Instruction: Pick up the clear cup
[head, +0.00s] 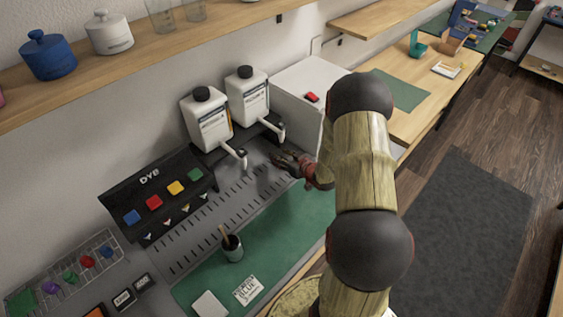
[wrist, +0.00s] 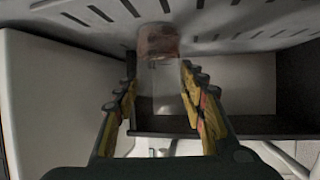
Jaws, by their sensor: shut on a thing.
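A clear cup (wrist: 165,85) stands out between the two fingers in the wrist view. It is see-through, with a reddish-brown patch at its far end by the slotted grey surface. My gripper (wrist: 158,95) is shut on the cup, with a finger along each side. In the head view my gripper (head: 292,162) is low over the grey slotted tray, in front of the right dispenser; the cup cannot be made out there. Whether the cup touches the tray is unclear. Two other clear cups (head: 160,16) (head: 193,10) stand on the upper shelf.
Two white pump dispensers (head: 207,118) (head: 248,97) stand behind my gripper on a black stand. A white box (head: 308,84) is at its right. A dark pot (head: 232,249) stands on the green mat (head: 265,240). A black DYE rack (head: 158,190) is at left.

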